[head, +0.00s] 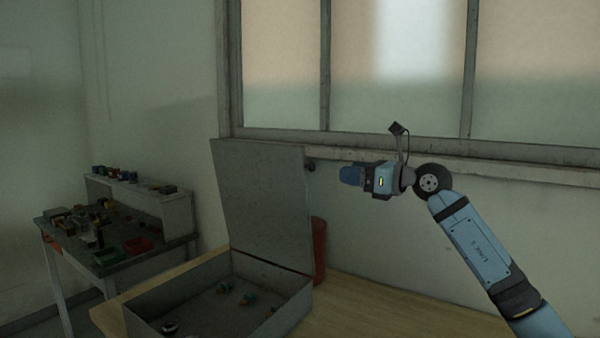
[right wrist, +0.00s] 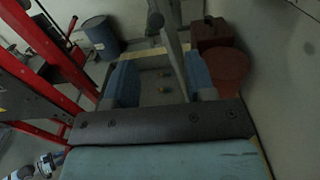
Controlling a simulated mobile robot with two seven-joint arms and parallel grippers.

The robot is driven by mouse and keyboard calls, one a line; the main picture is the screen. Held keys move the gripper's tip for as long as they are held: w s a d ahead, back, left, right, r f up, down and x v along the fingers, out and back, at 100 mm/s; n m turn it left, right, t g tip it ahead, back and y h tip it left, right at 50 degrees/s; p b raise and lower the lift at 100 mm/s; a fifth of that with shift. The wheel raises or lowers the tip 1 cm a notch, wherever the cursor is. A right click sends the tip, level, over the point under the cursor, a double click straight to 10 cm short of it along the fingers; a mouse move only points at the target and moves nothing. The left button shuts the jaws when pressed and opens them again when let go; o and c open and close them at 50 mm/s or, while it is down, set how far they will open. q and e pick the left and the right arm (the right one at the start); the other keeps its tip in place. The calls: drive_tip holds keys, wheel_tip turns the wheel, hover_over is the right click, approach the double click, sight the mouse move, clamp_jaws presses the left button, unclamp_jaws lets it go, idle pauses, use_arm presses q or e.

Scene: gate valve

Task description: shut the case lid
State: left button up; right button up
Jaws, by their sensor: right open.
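The grey case (head: 225,298) sits open on the wooden table, with its lid (head: 262,200) standing upright, tilted slightly back. Several small parts lie inside the case. My right gripper (head: 350,175) is open, to the right of the lid at about its upper part, and points left at it. In the right wrist view the two blue fingers (right wrist: 160,80) are spread apart, and the lid (right wrist: 172,45) appears edge-on as a grey strip between them. I cannot tell whether the fingers touch it.
A red cylinder (head: 319,250) stands behind the case's right side. The window sill (head: 450,162) and wall are close behind my right arm. The wooden table top (head: 390,312) is clear to the right. A side bench (head: 125,258) with small items stands at left.

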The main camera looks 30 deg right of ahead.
sight(314, 167)
drive_tip(key=x, duration=0.4)
drive_tip(key=p+x, duration=0.1)
drive_tip(key=x, duration=0.3)
drive_tip(key=p+x, duration=0.1)
drive_tip(key=x, duration=0.3)
drive_tip(key=shift+s+a+r, duration=0.15)
drive_tip(key=shift+a, duration=0.1)
drive_tip(key=shift+w+a, duration=0.2)
drive_tip(key=shift+w, duration=0.25)
clamp_jaws()
